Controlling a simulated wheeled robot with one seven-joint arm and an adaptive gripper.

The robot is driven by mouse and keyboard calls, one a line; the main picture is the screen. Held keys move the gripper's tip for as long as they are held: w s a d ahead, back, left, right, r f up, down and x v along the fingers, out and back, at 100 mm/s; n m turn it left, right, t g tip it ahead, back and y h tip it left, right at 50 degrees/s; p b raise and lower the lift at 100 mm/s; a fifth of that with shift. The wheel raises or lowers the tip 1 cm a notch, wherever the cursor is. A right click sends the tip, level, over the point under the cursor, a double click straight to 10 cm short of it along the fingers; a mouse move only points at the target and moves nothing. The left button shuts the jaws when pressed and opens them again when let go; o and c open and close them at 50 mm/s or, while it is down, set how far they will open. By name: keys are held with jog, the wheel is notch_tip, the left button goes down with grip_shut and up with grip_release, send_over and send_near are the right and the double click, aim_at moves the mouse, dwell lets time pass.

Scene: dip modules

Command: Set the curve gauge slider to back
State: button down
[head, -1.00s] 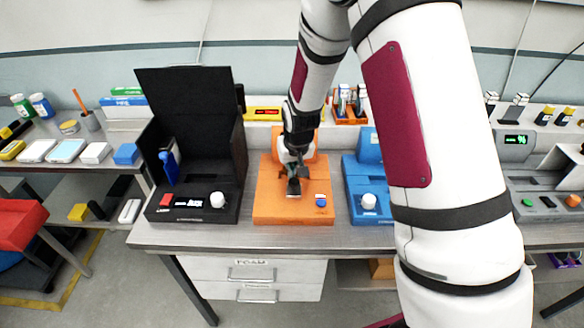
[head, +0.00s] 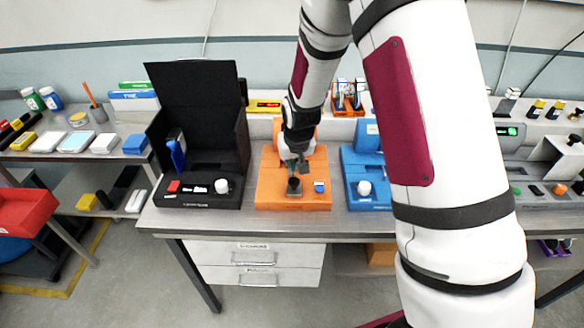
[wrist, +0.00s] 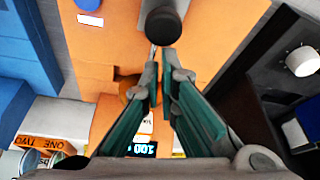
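The orange module (head: 268,193) stands on the bench between a black and a blue module, and also fills the middle of the wrist view (wrist: 215,45). A dark round knob (wrist: 165,22), apparently its slider, stands near its front; it also shows in the head view (head: 294,186). I cannot read a name for it. My gripper (wrist: 161,68) is above the orange module, just behind the knob, its fingertips close together with a narrow gap. The knob lies beyond the fingertips, and I see no grip on it. A lit display (wrist: 138,149) is partly hidden by the fingers.
The black module (head: 205,200), with a raised panel, is on the left. The blue module (head: 352,193) is close on the right. A blue button (head: 319,186) sits right of the knob. My arm hides part of the bench's right side.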

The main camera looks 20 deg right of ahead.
jog(key=p+v, duration=0.3)
jog(key=v, duration=0.5)
jog(key=shift+r, duration=0.2)
jog(key=shift+s, duration=0.1)
notch_tip(320, 180, up, 9)
send_over(295, 180)
jog(key=s, duration=0.3)
jog(key=s+r+t+b, duration=0.1)
jog(key=s+r+b, duration=0.1)
jog(key=s+r, duration=0.7)
jog(key=s+r+b, duration=0.1)
jog(key=s+r, duration=0.2)
jog(key=s, duration=1.3)
jog(key=shift+s+d+r+n+t, duration=0.15)
jog(key=shift+r+n+t, duration=0.15)
jog(key=shift+r+t, duration=0.1)
